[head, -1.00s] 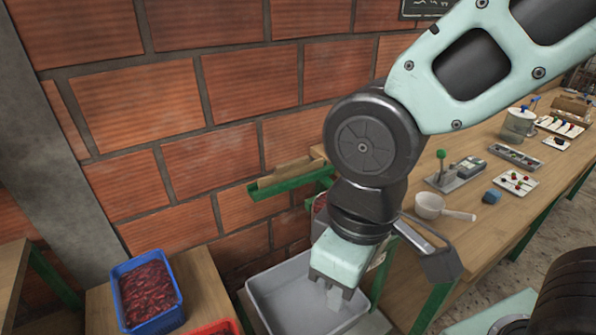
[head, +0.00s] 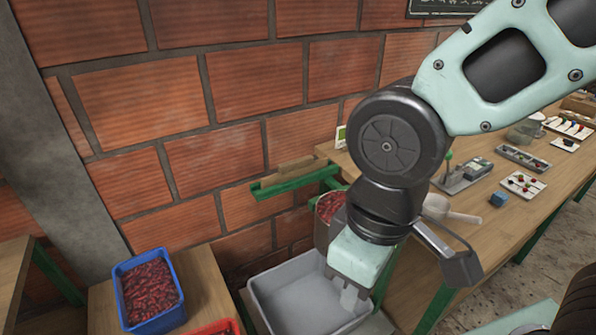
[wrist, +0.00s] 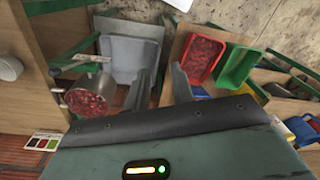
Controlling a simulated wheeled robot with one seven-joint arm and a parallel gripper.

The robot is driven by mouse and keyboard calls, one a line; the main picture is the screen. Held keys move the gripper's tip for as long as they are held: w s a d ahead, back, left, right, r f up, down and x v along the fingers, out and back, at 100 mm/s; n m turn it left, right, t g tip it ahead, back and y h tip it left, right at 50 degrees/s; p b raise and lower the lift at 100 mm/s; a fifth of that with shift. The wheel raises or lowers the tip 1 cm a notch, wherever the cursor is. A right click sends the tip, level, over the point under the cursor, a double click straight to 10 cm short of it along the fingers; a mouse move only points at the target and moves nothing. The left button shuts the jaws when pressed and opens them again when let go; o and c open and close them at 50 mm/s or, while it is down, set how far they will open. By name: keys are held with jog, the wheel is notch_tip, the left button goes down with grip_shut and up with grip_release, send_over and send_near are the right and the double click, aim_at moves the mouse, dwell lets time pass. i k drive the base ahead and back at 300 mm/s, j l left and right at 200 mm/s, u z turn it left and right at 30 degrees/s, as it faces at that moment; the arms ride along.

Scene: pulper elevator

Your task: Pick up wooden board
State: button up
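The wooden board (head: 289,174) is a narrow strip of light wood in the head view. It rests on a green metal bracket (head: 297,184) beside the brick wall, near the left end of the long workbench. My gripper (head: 346,297) points down over a grey tub, to the right of the board, lower in the picture and apart from it. In the wrist view my gripper (wrist: 160,88) shows two separated dark fingers with nothing held between them. I cannot clearly make out the board in the wrist view.
The grey tub (head: 268,290) lies below my gripper. A metal pot of red cherries (wrist: 88,96) is close to the bracket. A blue crate (head: 126,270) of cherries stands on a low table. The long workbench (head: 505,235) holds a scoop (head: 440,209) and several small items.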

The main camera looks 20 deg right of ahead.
aim_at(292, 169)
jog(key=i+l, duration=0.1)
jog(key=l, duration=0.5)
jog(key=i+l+u, duration=0.1)
jog(key=l, duration=1.15)
jog(key=i+l+u, duration=0.1)
jog(key=u, duration=1.05)
jog(key=k+l, duration=0.05)
